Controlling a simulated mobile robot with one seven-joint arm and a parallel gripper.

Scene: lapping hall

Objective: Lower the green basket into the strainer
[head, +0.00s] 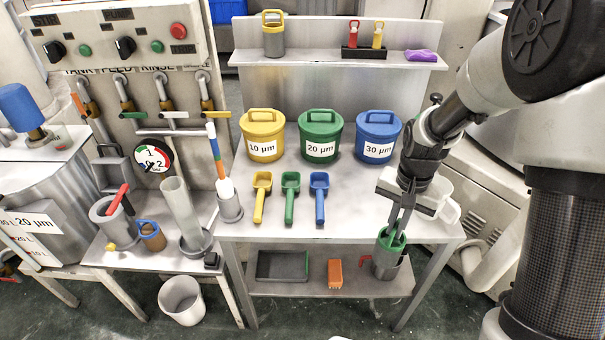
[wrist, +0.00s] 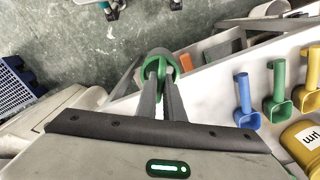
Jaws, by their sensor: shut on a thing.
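The green basket (head: 398,243) is at the right front of the bench, below the tabletop level in the head view. My gripper (head: 394,232) points down and is shut on its green upper part. A grey metal cup (head: 387,266) with a red piece at its left side shows directly under the green; it may be the strainer. I cannot tell how far the basket sits inside it. In the wrist view the green rim (wrist: 153,66) lies between and around my fingertips (wrist: 162,84), and its lower part is hidden.
The bench edge (head: 340,233) is close to my gripper. A white jug (head: 446,206) stands behind my gripper. The lower shelf (head: 322,285) holds a dark tray (head: 281,266) and an orange block (head: 335,273). Yellow, green and blue scoops (head: 319,197) lie left on the tabletop.

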